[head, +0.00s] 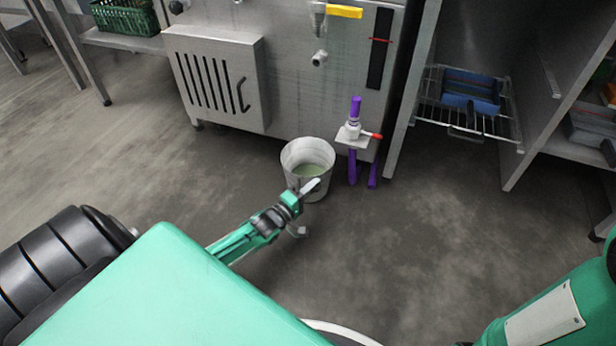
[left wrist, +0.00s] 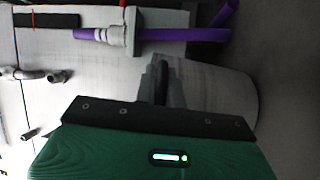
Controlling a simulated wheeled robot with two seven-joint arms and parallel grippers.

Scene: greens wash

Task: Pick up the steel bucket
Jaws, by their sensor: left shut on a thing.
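The steel bucket (head: 292,158) stands upright on the floor in front of the steel unit, with greenish liquid inside. My left gripper (head: 310,188) reaches its near side in the head view and is shut on it. The exact part between the fingers is hard to make out. In the left wrist view, the bucket's pale grey wall (left wrist: 220,95) lies right beside the fingers of the left gripper (left wrist: 162,82). My right gripper is out of view.
A purple stand with a valve and red lever (head: 353,135) is close to the bucket's right. Behind is the steel unit (head: 290,90) with a vented box (head: 222,85). A rack with a blue tray (head: 470,92) is at right. The floor (head: 420,240) in front is clear.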

